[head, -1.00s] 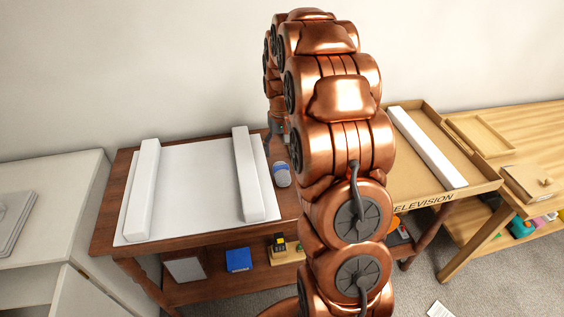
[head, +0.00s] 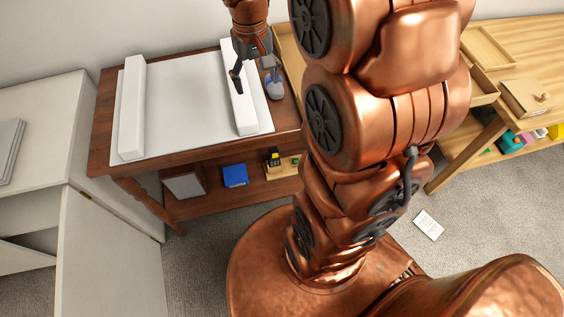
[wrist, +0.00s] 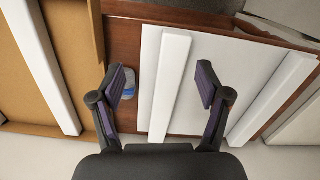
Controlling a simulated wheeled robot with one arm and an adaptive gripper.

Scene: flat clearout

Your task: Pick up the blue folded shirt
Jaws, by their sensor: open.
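A small blue block-like item (head: 235,176) lies on the lower shelf of the dark wooden table; it may be the folded shirt, but I cannot tell for sure. A small blue-and-grey object (head: 275,90) sits on the tabletop, right of the white bars, and shows partly behind the left finger in the wrist view (wrist: 129,84). My gripper (head: 256,80) is open and empty above the right side of the tabletop. In the wrist view its fingers (wrist: 166,80) spread over a white bar (wrist: 168,85). The lower shelf is not seen in the wrist view.
The dark wooden table (head: 105,120) bears a white panel (head: 185,110) with two white bars. The shelf also holds a grey-white item (head: 184,186) and a small tray with yellow-black things (head: 275,162). A white cabinet door (head: 110,250) stands open at left. A card (head: 428,225) lies on the carpet.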

